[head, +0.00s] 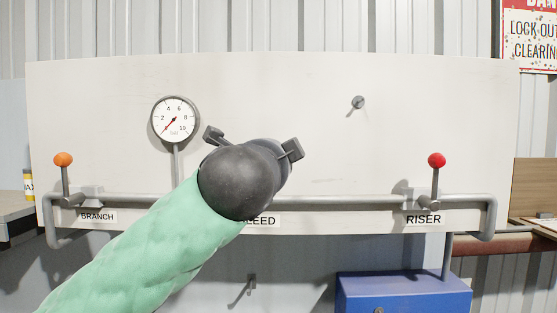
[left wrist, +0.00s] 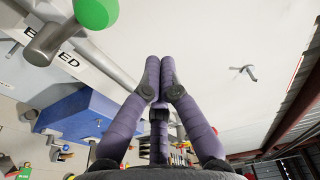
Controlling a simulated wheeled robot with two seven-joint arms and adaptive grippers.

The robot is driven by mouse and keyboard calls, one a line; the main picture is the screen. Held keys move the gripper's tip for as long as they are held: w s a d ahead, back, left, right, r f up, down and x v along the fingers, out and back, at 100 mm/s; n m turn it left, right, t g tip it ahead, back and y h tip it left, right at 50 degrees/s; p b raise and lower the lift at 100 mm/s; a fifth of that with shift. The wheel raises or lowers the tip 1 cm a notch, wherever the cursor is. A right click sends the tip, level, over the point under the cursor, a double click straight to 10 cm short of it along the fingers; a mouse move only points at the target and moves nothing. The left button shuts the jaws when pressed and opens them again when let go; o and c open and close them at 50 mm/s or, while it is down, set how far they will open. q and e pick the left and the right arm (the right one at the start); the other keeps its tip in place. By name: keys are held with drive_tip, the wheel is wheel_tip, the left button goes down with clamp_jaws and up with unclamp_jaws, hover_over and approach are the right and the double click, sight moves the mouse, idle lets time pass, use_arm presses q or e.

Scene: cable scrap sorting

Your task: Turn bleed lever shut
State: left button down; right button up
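The bleed lever has a green ball knob (left wrist: 97,12) on a grey stem, at the top left of the left wrist view. It appears to stand across the pipe. In the head view my wrist hides the lever and part of the BLEED label (head: 264,221). My left gripper (head: 252,150) is in front of the panel at the lever's place. In the left wrist view its purple fingers (left wrist: 160,64) converge with their tips close together and nothing between them, apart from the lever and to its right. My right gripper is in neither view.
The white panel (head: 320,75) carries a pipe (head: 340,201), a gauge (head: 174,119) and a peg (head: 358,102). An orange-knobbed BRANCH lever (head: 63,160) and a red-knobbed RISER lever (head: 436,160) both stand upright. A blue box (head: 405,290) is below.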

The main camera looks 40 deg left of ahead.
use_arm(q)
drive_tip(key=v, duration=0.7)
drive_tip(key=shift+f, duration=0.1)
idle(0.5)
